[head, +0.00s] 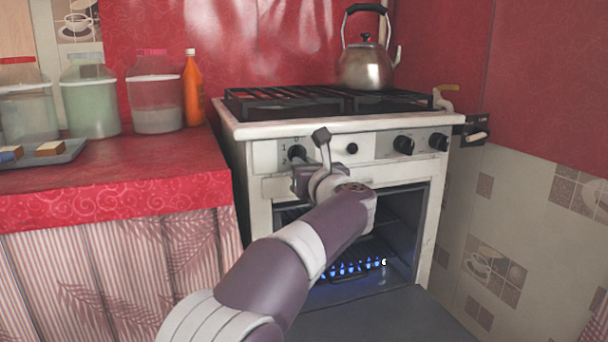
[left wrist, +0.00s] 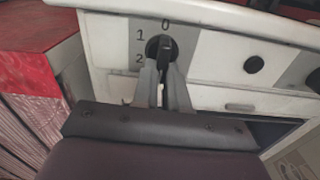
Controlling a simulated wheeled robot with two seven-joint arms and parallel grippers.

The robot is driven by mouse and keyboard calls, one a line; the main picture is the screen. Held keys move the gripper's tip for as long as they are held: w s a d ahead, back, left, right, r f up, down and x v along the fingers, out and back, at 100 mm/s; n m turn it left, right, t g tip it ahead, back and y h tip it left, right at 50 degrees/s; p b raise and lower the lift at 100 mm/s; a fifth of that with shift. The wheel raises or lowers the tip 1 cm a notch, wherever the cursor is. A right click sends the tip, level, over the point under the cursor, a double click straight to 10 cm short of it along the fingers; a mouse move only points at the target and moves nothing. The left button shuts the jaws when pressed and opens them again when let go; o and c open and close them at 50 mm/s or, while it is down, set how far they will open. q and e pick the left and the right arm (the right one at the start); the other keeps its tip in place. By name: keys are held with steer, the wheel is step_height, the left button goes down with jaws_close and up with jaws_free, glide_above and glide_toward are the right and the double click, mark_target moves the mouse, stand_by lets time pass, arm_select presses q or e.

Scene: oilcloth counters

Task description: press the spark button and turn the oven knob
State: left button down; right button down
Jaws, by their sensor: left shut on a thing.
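The oven knob (head: 296,152) is black and sits at the left end of the stove's white front panel, with a 0 mark above it. It also shows in the left wrist view (left wrist: 157,46), with 0, 1 and 2 around it. My left gripper (left wrist: 164,72) is shut on this knob, its two grey fingers on either side. The spark button (head: 352,148) is small, round and black, to the right of the knob, and apart from my gripper; it also shows in the left wrist view (left wrist: 254,64). My right gripper is in neither view.
Blue flames (head: 355,267) burn inside the open oven. The oven door (head: 385,317) is folded down in front. Two more black knobs (head: 404,145) are on the panel's right. A kettle (head: 365,67) stands on the hob. A red counter (head: 150,185) with jars is at left.

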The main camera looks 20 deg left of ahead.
arm_select(q)
steer(key=shift+n, duration=0.4)
steer(key=c, duration=1.2)
jaws_free()
steer(key=shift+o, duration=0.2)
steer(key=shift+d, duration=0.1)
steer(key=p+v, duration=0.3)
steer(key=v, duration=0.9)
steer(key=shift+s+d, duration=0.15)
steer(key=shift+s, duration=0.1)
